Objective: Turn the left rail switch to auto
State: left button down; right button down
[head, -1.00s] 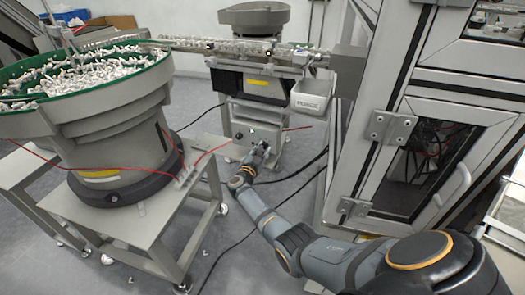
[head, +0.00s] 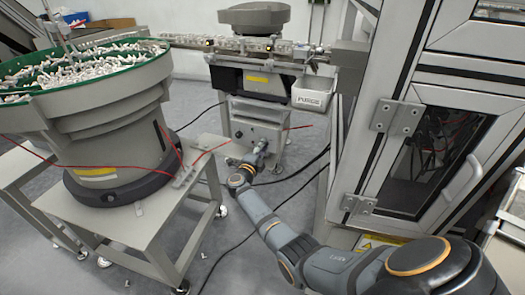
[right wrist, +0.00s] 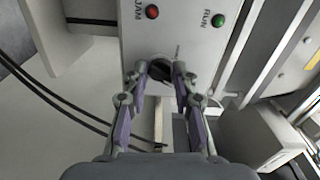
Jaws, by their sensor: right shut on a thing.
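The left rail switch is a dark round knob (right wrist: 160,70) on a pale control panel (right wrist: 185,40) in the right wrist view. My right gripper (right wrist: 160,72) has a finger on each side of the knob and is shut on it. A thin mark shows just right of the knob; I cannot read the knob's setting. In the head view my right gripper (head: 258,150) is at the front of the control box (head: 240,112) under the rail and hides the switch. My left gripper is not in view.
A red JAM lamp (right wrist: 152,11) and a green RUN lamp (right wrist: 218,20) sit above the knob. A bowl feeder (head: 110,125) on a metal table stands left. A white PURGE bin (head: 311,95) hangs right of the box. A framed cabinet (head: 400,120) stands close on the right.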

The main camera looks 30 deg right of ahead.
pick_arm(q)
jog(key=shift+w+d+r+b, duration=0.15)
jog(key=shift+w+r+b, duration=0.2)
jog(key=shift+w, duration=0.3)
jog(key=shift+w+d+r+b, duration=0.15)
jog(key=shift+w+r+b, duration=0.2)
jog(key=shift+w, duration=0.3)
pick_arm(e)
jog(key=shift+f+m, duration=0.1)
jog(key=shift+m, duration=1.7)
jog(key=c, duration=1.1)
grip_release()
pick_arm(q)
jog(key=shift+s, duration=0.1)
